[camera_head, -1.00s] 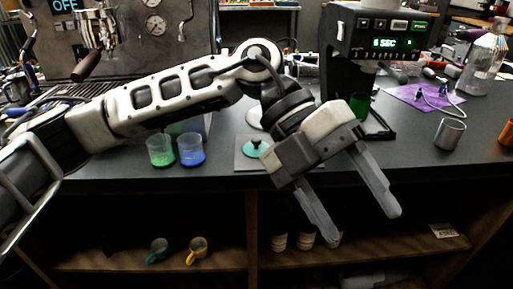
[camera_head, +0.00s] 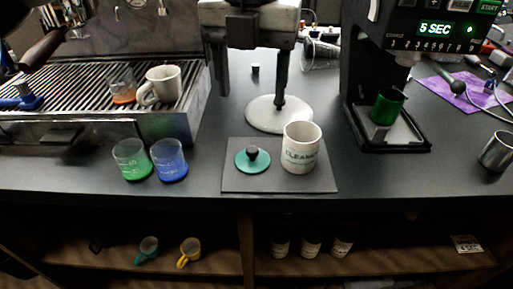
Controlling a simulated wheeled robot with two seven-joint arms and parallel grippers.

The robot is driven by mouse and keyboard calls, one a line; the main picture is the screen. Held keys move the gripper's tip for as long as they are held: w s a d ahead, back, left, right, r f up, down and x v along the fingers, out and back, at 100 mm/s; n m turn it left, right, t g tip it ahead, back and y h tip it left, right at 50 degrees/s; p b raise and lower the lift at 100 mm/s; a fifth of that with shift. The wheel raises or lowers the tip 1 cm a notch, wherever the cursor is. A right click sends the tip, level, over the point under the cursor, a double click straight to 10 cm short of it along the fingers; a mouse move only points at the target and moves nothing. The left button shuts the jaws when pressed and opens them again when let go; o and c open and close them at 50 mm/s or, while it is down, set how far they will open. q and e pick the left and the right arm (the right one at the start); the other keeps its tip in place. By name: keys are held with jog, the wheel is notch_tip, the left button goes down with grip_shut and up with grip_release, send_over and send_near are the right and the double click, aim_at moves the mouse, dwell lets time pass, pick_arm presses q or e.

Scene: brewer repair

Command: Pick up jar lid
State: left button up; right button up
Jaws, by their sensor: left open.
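The teal jar lid (camera_head: 246,166) with a black knob lies on a flat grey mat (camera_head: 235,184) on the counter. The white jar (camera_head: 299,157) with green "CLEAN..." lettering stands upright on the mat, just right of the lid and apart from it. Its top looks uncovered. My right gripper is not in view.
A white disc (camera_head: 265,118) lies behind the mat. Green (camera_head: 132,164) and blue (camera_head: 169,165) cups stand left. A white mug (camera_head: 164,82) and a cup with orange contents (camera_head: 120,88) sit on the espresso machine's grate. A grinder (camera_head: 385,145) holds a green cup (camera_head: 387,107) at right.

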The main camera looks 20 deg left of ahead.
pick_arm(q)
send_over(252, 150)
jog(key=f, duration=0.8)
jog(key=shift+s+d, duration=0.1)
jog(key=shift+s, duration=0.2)
jog(key=shift+w+f+p, duration=0.15)
jog(key=shift+f+p, duration=0.15)
jog(key=shift+f, duration=1)
jog(key=shift+w+f+p, duration=0.15)
jog(key=shift+f+p, duration=0.1)
jog(key=shift+f, duration=1)
jog(key=c, duration=0.6)
